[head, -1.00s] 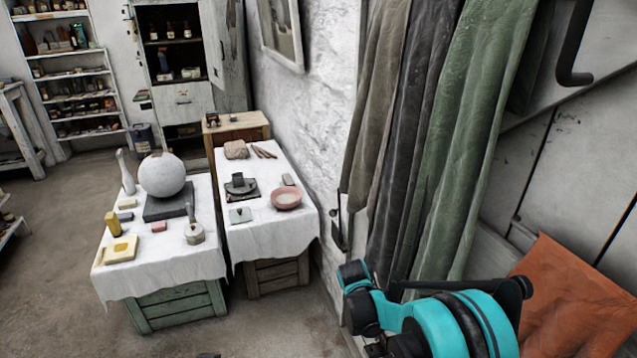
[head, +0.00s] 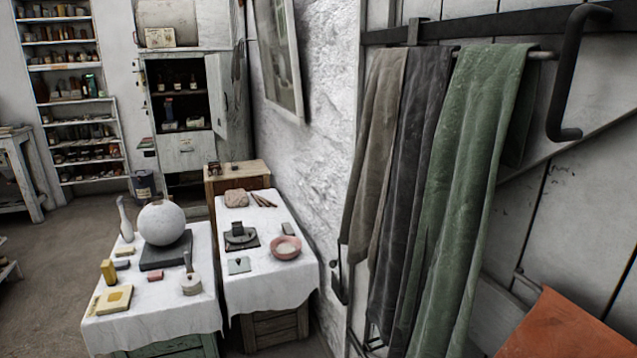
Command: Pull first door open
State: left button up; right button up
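A white plank door (head: 585,185) with a black strap bar (head: 480,27) fills the right side of the head view. A thick black pull handle (head: 557,90) is fixed near its top right. Grey, black and green cloths (head: 455,190) hang from a rail and cover part of the planks. I cannot tell if this door is shut. A cabinet (head: 180,145) at the back also has a door (head: 217,95), which stands open. Neither of my grippers is in view.
Two cloth-covered tables (head: 205,310) stand left of centre, one bearing a plaster sphere (head: 162,223). Shelves (head: 70,100) stand at the far left. An orange cloth (head: 560,330) is at the lower right. Bare floor (head: 60,270) lies to the left.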

aim_at(468, 232)
jog(key=k+z, duration=0.6)
jog(key=z, duration=0.25)
